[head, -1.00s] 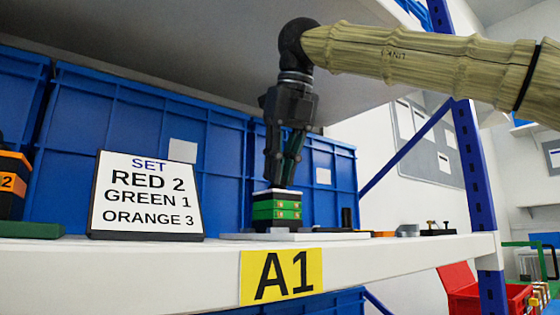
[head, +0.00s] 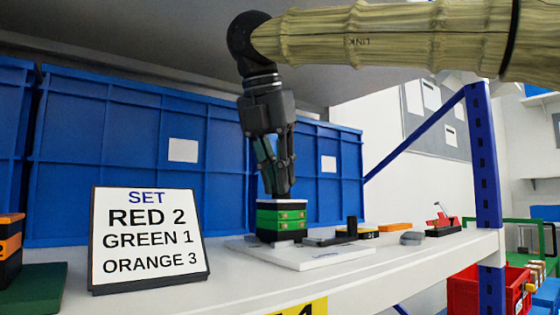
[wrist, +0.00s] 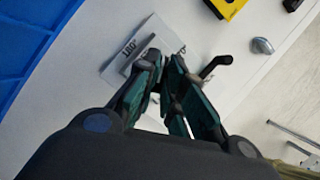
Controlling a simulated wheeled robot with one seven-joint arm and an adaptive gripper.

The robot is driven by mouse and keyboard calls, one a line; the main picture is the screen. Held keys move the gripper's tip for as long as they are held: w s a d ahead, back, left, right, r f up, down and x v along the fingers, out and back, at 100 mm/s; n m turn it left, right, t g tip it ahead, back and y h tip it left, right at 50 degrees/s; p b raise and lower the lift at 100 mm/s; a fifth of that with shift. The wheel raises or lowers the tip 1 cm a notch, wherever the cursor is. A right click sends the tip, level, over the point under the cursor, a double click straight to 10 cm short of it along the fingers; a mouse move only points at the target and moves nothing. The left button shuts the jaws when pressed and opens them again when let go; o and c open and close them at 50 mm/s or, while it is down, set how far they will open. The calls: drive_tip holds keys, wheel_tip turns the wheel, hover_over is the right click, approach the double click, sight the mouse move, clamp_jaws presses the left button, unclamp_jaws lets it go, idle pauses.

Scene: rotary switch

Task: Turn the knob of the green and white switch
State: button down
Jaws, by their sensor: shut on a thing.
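The green and white switch (head: 281,219) stands upright on a pale plate (head: 312,258) on the shelf. It has green bands, a black base and a white top. My gripper (head: 277,190) points down onto its top, with the fingers close together and shut on the knob. The knob is hidden between the fingers, so its angle cannot be read. In the wrist view my gripper (wrist: 168,72) hides most of the switch, and the pale plate (wrist: 117,70) shows beyond the fingers.
A sign (head: 149,240) reading SET RED 2, GREEN 1, ORANGE 3 stands left. An orange and black switch (head: 10,248) is at the left edge. A black upright peg (head: 352,227) and small parts stand right. Blue bins (head: 140,150) fill the back.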

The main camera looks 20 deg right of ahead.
drive_tip(key=m+g+p, duration=0.1)
drive_tip(key=m, duration=0.1)
drive_tip(key=m+h+p, duration=0.1)
drive_tip(key=m, duration=0.2)
drive_tip(key=shift+w+a+g+p, duration=0.15)
drive_tip(key=shift+w+g+p, duration=0.05)
drive_tip(key=shift+g+p, duration=0.2)
drive_tip(key=shift+m, duration=0.3)
drive_tip(key=c, duration=1.5)
unclamp_jaws()
drive_tip(key=shift+a+r, duration=0.1)
drive_tip(key=shift+r, duration=0.15)
drive_tip(key=s+a, duration=0.1)
drive_tip(key=a, duration=0.3)
drive_tip(key=s+a+r, duration=0.1)
drive_tip(key=s+a, duration=0.1)
drive_tip(key=a, duration=0.2)
drive_tip(key=s+a+r, duration=0.1)
drive_tip(key=a, duration=0.3)
drive_tip(key=shift+s+a+r, duration=0.1)
drive_tip(key=shift+s+a, duration=0.05)
